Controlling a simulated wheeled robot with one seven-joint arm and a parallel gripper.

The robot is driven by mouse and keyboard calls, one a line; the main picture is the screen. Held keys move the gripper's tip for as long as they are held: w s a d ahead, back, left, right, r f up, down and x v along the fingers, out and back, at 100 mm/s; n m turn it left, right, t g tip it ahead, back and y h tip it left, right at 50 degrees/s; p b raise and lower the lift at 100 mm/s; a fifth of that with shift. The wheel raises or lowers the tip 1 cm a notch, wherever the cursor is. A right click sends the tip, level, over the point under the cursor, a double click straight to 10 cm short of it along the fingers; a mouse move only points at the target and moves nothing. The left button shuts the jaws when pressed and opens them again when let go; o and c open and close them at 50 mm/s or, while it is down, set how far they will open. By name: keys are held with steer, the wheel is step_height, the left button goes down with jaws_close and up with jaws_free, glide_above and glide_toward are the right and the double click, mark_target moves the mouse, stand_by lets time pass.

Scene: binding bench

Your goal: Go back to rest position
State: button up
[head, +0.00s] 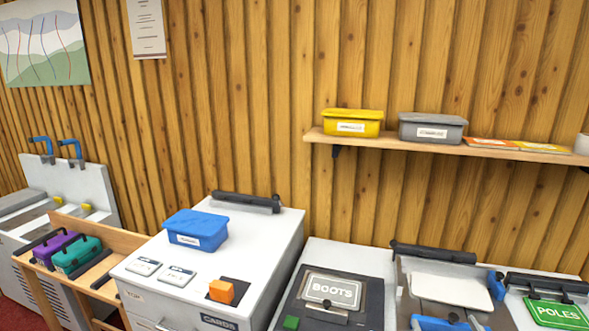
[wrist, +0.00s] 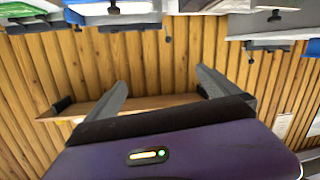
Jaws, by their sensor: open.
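My gripper (wrist: 161,79) shows only in the wrist view. Its two grey fingers stand wide apart with nothing between them. The purple body with a small lit panel below them is mine. The wrist view is upside down: bench equipment hangs along its top edge, and the wooden wall and a shelf (wrist: 150,103) lie beyond the fingers. My gripper touches nothing that I can see. No part of my arm shows in the head view.
In the head view, a blue box (head: 196,230) and an orange block (head: 222,291) sit on a white cabinet (head: 262,240). A yellow box (head: 352,123) and a grey box (head: 432,128) stand on the wall shelf. Purple (head: 55,247) and teal (head: 77,257) cases lie at left.

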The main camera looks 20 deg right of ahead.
steer(key=s+a+n+y, duration=0.1)
steer(key=s+a+y, duration=0.1)
steer(key=s+a, duration=0.5)
steer(key=s+a+n+y, duration=0.1)
steer(key=s+a+y, duration=0.1)
steer(key=s+a, duration=0.6)
steer(key=s+a+y, duration=0.2)
steer(key=s+a, duration=0.6)
steer(key=s, duration=1)
steer(key=shift+s+a+r+n+y, duration=0.15)
steer(key=shift+s+r+n+y, duration=0.1)
steer(key=shift+s+n+y, duration=0.15)
